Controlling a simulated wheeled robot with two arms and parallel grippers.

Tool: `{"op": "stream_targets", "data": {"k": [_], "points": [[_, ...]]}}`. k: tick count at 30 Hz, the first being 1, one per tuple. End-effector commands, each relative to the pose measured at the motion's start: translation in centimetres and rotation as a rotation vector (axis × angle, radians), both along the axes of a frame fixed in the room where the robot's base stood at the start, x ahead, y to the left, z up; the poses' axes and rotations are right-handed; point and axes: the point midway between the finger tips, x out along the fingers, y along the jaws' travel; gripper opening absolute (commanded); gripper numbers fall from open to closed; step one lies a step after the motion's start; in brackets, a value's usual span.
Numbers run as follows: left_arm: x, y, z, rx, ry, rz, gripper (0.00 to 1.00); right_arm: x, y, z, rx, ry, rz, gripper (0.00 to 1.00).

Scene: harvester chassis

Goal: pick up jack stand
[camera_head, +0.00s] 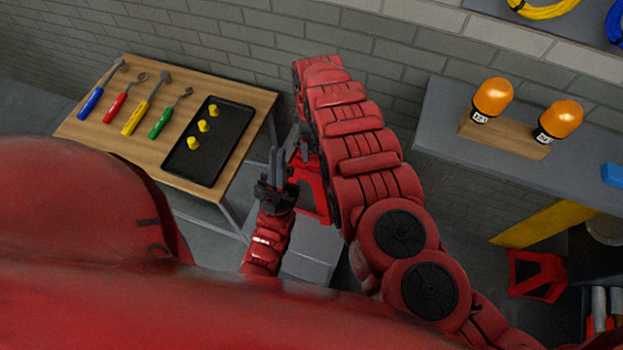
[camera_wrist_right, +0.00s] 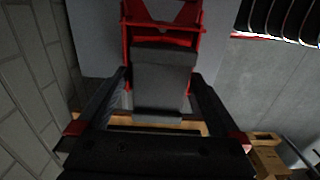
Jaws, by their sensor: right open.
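A red jack stand (camera_head: 313,190) stands on a grey surface in the middle of the head view, partly hidden by my right arm and left gripper. In the right wrist view its red frame (camera_wrist_right: 165,40) fills the top centre, with a grey block-like part in front. My right gripper (camera_wrist_right: 160,78) is open, with one finger on each side of that grey part. Whether the fingers touch it I cannot tell. My left gripper (camera_head: 276,165) points up just left of the jack stand in the head view. Its fingers look close together, and nothing shows clearly between them.
A wooden table (camera_head: 100,135) at left holds several tools and a black tray (camera_head: 180,165) with yellow pieces. A grey bench (camera_head: 440,120) at right carries orange beacons (camera_head: 492,98) on a wood block. Another red stand (camera_head: 535,275) is below it. A brick wall runs behind.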

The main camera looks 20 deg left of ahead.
Motion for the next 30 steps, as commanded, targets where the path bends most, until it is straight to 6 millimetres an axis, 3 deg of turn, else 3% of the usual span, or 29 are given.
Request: {"op": "stream_targets", "data": {"k": [5,6,22,30], "points": [[0.0,0.0,-0.02,0.0,0.0,0.0,0.0,0.02,0.04,0.01,0.001,-0.001,0.0,1.0],[0.01,0.0,-0.02,0.0,0.0,0.0,0.0,0.02,0.04,0.01,0.001,-0.001,0.0,0.96],[0.0,0.0,-0.02,0.0,0.0,0.0,0.0,0.04,0.04,0.04,0.001,-0.001,0.0,0.01],[0.0,0.0,0.08,0.0,0.0,0.0,0.0,0.1,0.1,0.25,0.003,-0.003,0.0,0.0]]}}
